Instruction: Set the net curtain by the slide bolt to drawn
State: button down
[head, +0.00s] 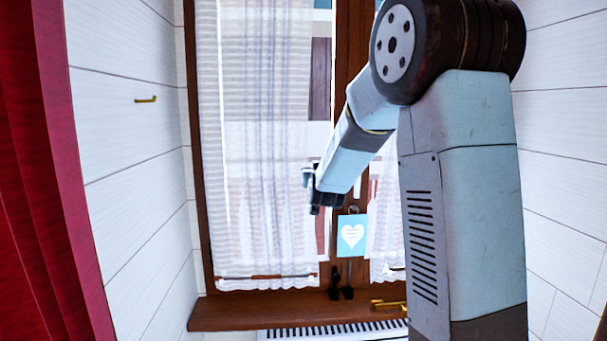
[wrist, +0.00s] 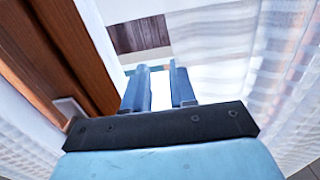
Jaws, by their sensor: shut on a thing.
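The left net curtain (head: 255,150), white and sheer with faint stripes, hangs over the left part of the window. A second net panel (head: 384,230) hangs to the right, partly hidden by my arm. My gripper (head: 309,178) is at the right edge of the left curtain, about halfway up. In the wrist view my gripper (wrist: 160,70) has its fingers a little apart with pale material between them, shut on the net curtain, whose cloth (wrist: 215,45) spreads to the right. A brass fitting (head: 388,304), possibly the slide bolt, lies at the sill's right.
A blue card with a white heart (head: 351,235) hangs at the window's central wooden post, above a dark latch (head: 342,285). A wooden sill (head: 250,312) runs below. A red curtain (head: 30,180) is at far left. A brass hook (head: 146,99) is on the left wall.

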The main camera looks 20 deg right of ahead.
jog(key=shift+d, duration=0.25)
jog(key=c, duration=1)
grip_release()
jog(key=shift+s, duration=0.15)
